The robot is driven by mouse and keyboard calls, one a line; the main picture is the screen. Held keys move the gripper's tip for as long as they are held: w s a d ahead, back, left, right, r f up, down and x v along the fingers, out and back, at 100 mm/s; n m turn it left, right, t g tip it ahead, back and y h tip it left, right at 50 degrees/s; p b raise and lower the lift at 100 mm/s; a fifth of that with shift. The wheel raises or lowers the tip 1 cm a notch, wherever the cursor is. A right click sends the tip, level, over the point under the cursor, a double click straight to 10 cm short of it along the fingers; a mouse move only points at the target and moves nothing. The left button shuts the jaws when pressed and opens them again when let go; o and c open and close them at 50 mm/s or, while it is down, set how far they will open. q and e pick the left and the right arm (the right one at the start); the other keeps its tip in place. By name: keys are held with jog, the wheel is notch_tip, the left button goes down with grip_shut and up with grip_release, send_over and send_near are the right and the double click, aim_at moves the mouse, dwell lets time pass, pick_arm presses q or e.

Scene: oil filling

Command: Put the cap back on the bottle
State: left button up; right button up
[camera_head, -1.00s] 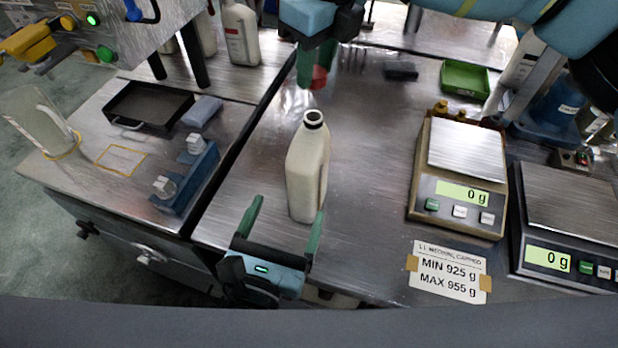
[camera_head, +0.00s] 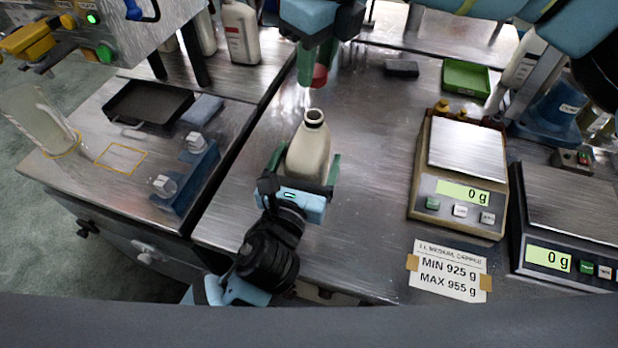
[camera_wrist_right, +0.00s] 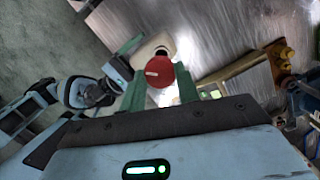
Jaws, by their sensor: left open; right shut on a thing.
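The cream bottle (camera_head: 309,147) stands upright and uncapped on the steel table, its dark round mouth facing up. My left gripper (camera_head: 305,170) is open, with a green finger on each side of the bottle's body; I cannot tell whether they touch it. My right gripper (camera_head: 314,70) is shut on the red cap (camera_head: 320,76) and holds it above and slightly behind the bottle mouth. In the right wrist view the red cap (camera_wrist_right: 159,72) sits between the green fingers, with the bottle (camera_wrist_right: 152,50) partly hidden behind it.
Two scales (camera_head: 468,150) (camera_head: 570,200) reading 0 g stand at the right. A green tray (camera_head: 466,78) and a dark block (camera_head: 401,69) lie at the back. A black tray (camera_head: 150,103) and a blue holder (camera_head: 186,180) are on the left table. The table between bottle and scales is clear.

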pick_arm(q)
jog(key=c, duration=1.5)
pick_arm(e)
jog(key=shift+f, duration=2.5)
jog(key=shift+f, duration=0.15)
jog(key=shift+f, duration=0.75)
jog(key=shift+f, duration=0.5)
